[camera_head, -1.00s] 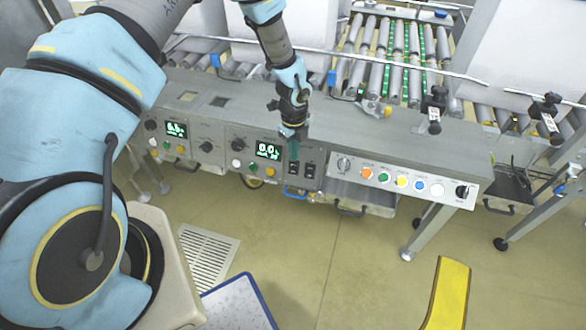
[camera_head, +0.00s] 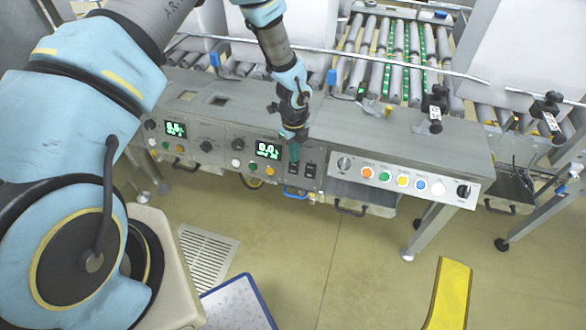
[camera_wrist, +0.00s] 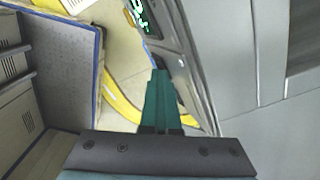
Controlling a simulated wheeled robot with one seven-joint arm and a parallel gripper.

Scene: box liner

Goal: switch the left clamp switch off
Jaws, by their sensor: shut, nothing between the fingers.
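Two black rocker switches sit side by side on the grey front panel in the head view. The left switch (camera_head: 293,169) is partly hidden by my gripper, and the right switch (camera_head: 310,170) is clear. Whether either is on or off is too small to tell. My gripper (camera_head: 294,157) has teal fingers, shut and empty, pointing down at the top of the left switch. I cannot tell whether they touch it. In the wrist view the shut fingers (camera_wrist: 160,78) reach to the panel edge, where the switch is hidden.
A green display (camera_head: 268,150) and a yellow button (camera_head: 270,170) are left of the switches. A panel of coloured buttons (camera_head: 402,181) is to the right. Rollers (camera_head: 395,55) lie behind the machine top.

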